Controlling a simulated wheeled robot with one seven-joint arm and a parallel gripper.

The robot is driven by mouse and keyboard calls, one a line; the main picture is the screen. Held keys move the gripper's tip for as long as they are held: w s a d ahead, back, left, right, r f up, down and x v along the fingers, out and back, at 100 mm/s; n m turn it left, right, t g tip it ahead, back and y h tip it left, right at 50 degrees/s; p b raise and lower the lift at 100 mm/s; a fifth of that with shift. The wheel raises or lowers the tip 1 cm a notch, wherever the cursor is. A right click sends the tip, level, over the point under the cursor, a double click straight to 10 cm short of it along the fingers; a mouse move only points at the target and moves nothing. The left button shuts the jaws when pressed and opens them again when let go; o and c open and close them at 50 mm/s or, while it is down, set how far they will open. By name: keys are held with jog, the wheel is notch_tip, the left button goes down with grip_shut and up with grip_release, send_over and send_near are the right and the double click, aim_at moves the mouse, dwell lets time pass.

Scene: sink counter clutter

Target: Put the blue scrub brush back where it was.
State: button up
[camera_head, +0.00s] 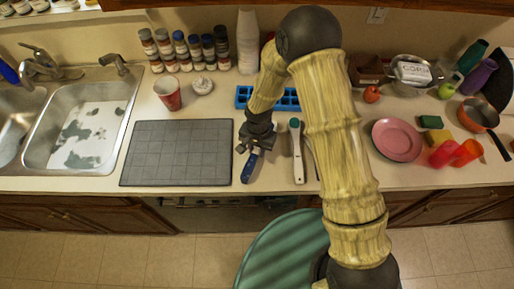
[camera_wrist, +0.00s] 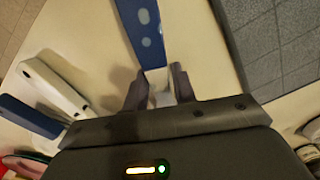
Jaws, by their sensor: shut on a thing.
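The blue scrub brush (camera_head: 249,168) is at the right edge of the dark mat, near the counter's front edge. In the wrist view its blue part (camera_wrist: 138,28) points away from my gripper, and a pale part lies between the fingers. My gripper (camera_head: 257,142) reaches down over the counter and is shut on the brush; it also shows in the wrist view (camera_wrist: 160,88). Whether the brush touches the counter or is slightly raised cannot be told. The bristles are not clearly visible.
A dark gridded mat (camera_head: 177,153) lies left of the brush. A white utensil with a teal end (camera_head: 297,153) lies close on the right. A blue tray (camera_head: 242,94) is behind. A pink plate (camera_head: 397,139) is further right. My arm hides some counter.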

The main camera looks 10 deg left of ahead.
jog(key=o, duration=1)
jog(key=shift+f, duration=0.1)
jog(key=shift+c, duration=0.2)
jog(key=shift+w+r, duration=0.1)
jog(key=shift+r, duration=0.1)
notch_tip(320, 180, up, 12)
jog(key=b, duration=0.3)
jog(key=shift+w, duration=0.2)
jog(key=shift+d+f, duration=0.1)
jog(key=s+d+r+t, duration=0.1)
jog(key=s+d+r, duration=0.1)
jog(key=d, duration=0.6)
jog(key=s+d+r+n+t, duration=0.1)
jog(key=s+d+r, duration=0.1)
jog(key=d, duration=0.7)
jog(key=s+d+r+t, duration=0.1)
jog(key=s+d+r, duration=0.2)
jog(key=d, duration=0.5)
jog(key=shift+d+r+n, duration=0.25)
jog(key=shift+r+n, duration=0.15)
jog(key=shift+r, duration=0.05)
